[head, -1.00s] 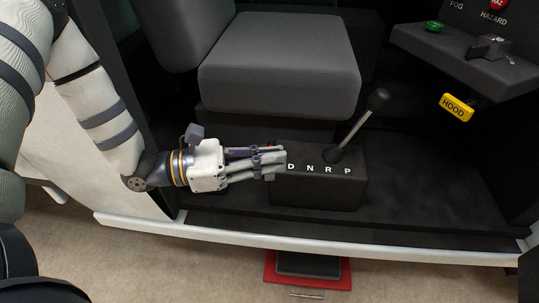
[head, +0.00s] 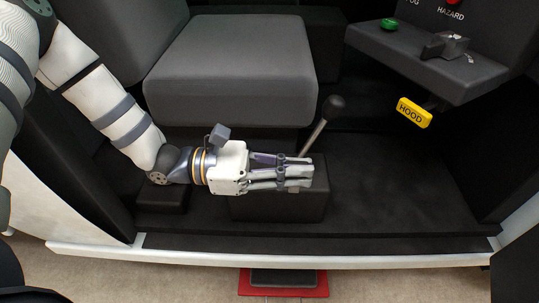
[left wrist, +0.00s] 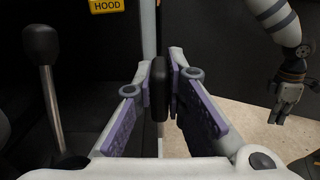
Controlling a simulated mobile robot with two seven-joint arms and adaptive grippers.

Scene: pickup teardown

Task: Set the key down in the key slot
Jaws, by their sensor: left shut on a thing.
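My left gripper (head: 310,178) is over the dark gear console, pointing right, with its fingers closed. In the left wrist view its pads are shut on a small black upright piece (left wrist: 160,90), which looks like the head of the key. The rest of the key is hidden, and in the head view the fingers cover it. I cannot make out the key slot for certain; a raised dark fitting (head: 446,45) stands on the dash shelf, up and right of the gripper. My right gripper (left wrist: 279,118) hangs at the right of the left wrist view, too small to judge.
The gear lever (head: 326,122) rises just behind my left fingers. A yellow HOOD handle (head: 414,112) hangs under the dash shelf (head: 400,45), which also bears a green button (head: 389,24). The grey seat (head: 235,70) is behind. The floor right of the console (head: 278,209) is clear.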

